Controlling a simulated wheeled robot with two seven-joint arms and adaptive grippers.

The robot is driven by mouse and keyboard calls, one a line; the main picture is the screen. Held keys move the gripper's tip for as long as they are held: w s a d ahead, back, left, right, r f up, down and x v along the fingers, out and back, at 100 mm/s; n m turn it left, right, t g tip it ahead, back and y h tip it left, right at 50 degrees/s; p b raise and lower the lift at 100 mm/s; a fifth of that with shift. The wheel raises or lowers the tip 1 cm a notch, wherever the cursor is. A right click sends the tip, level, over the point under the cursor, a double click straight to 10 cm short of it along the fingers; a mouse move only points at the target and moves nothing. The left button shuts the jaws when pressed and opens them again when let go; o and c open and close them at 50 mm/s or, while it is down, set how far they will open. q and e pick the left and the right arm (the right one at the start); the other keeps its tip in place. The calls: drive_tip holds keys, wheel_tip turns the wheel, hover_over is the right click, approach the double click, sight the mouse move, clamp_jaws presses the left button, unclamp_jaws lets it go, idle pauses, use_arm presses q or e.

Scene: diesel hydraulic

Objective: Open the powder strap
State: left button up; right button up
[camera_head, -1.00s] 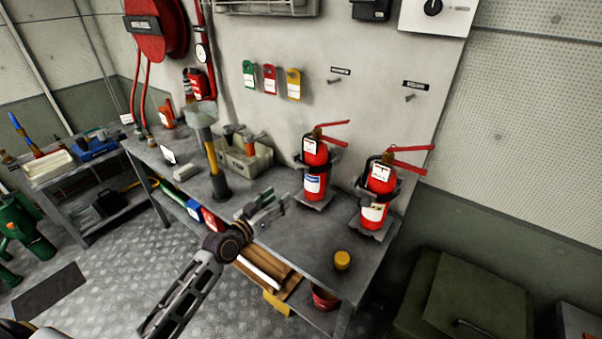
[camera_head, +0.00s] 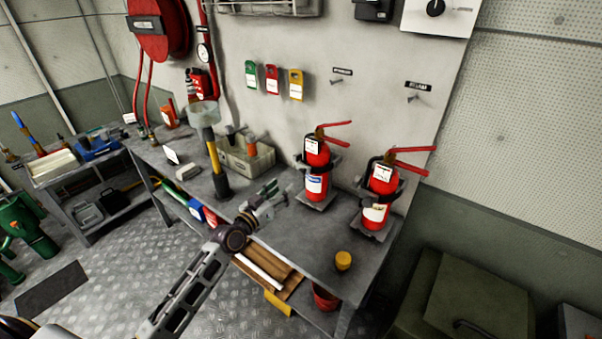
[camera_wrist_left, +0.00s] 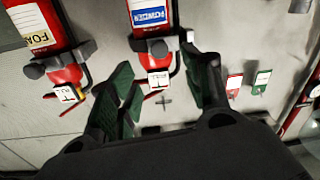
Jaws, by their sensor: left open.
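The powder extinguisher (camera_head: 316,184) is red with a blue label and stands upright on the bench against the wall. Its dark powder strap (camera_head: 322,162) goes around the body and looks closed. The strap also shows in the left wrist view (camera_wrist_left: 150,43), where the picture is turned over and the blue label reads POWDER. My left gripper (camera_head: 284,192) is open and empty, in front and left of the powder extinguisher, apart from it in the head view. In the left wrist view its green-padded fingers (camera_wrist_left: 158,85) lie either side of the extinguisher's top. My right gripper is not in view.
The foam extinguisher (camera_head: 379,188) stands just right, with its own strap. A yellow cap (camera_head: 343,260) lies at the bench's front edge. A grey crate (camera_head: 247,160) and a yellow-handled tool (camera_head: 213,155) stand to the left. Coloured tags (camera_head: 271,80) hang on the wall.

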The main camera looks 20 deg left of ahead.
sight(299, 174)
use_arm(q)
drive_tip(key=x, duration=0.6)
drive_tip(key=shift+w+d+p, duration=0.15)
drive_tip(key=shift+w+p, duration=0.2)
drive_tip(key=shift+w, duration=0.05)
drive_tip(key=shift+x, duration=2.15)
drive_tip(key=shift+w+d, duration=0.1)
drive_tip(key=shift+w, duration=0.15)
drive_tip(key=c, duration=0.9)
clamp_jaws()
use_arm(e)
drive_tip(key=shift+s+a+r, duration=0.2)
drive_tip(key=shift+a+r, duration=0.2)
